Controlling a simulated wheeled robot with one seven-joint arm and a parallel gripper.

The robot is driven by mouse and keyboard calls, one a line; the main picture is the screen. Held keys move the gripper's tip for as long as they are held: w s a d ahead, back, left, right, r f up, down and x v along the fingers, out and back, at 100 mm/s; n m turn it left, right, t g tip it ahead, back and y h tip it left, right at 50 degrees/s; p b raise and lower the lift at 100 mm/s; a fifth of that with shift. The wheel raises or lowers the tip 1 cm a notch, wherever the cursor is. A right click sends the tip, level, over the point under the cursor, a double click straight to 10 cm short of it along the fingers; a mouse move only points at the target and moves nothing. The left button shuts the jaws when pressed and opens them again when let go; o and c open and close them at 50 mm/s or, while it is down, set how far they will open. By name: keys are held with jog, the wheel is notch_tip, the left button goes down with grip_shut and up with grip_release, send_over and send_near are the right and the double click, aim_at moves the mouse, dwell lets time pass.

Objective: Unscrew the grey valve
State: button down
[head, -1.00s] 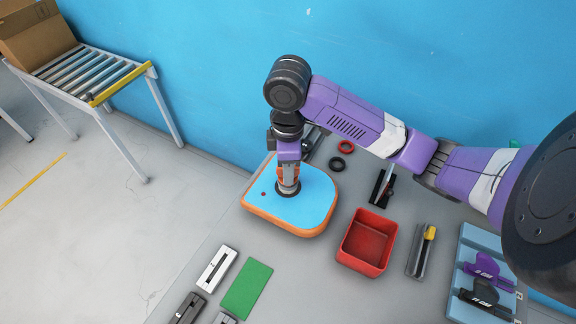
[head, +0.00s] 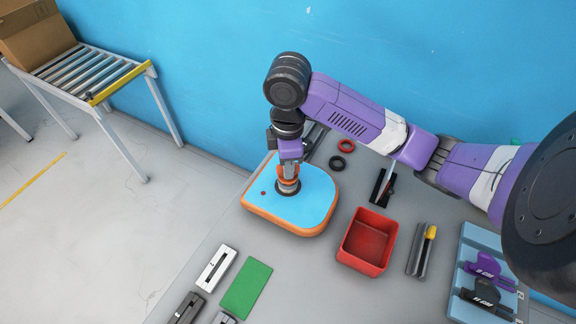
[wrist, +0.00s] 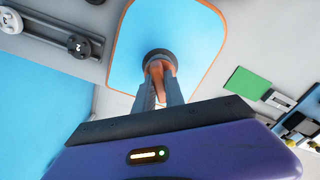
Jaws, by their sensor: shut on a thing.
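The inflatable board (head: 316,202), blue on top with an orange edge, lies flat on the grey bench. The grey valve (head: 288,187) stands near the board's middle, with a dark round collar (wrist: 157,56) around it in the wrist view. My gripper (head: 288,176) points down over it, its fingers shut on the valve. The wrist view shows both grey fingers of my gripper (wrist: 160,82) reaching to the collar, with an orange-brown part between them. The fingers hide much of the valve, so its thread and seating cannot be seen.
A red bin (head: 368,242) stands right of the board. A red ring (head: 346,146) and a black ring (head: 337,163) lie behind it. A green sheet (head: 246,288) and a white slotted block (head: 217,268) lie in front. A blue wall (head: 200,75) rises close behind.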

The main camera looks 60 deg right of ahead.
jog(key=shift+n+b, duration=0.5)
jog(key=shift+n, duration=0.7)
jog(key=shift+f, duration=0.1)
jog(key=shift+n+b, duration=0.75)
jog(key=shift+n, duration=0.95)
jog(key=shift+b, duration=0.45)
jog(key=shift+n, duration=0.5)
jog(key=shift+n+b, duration=0.9)
jog(key=shift+n, duration=0.3)
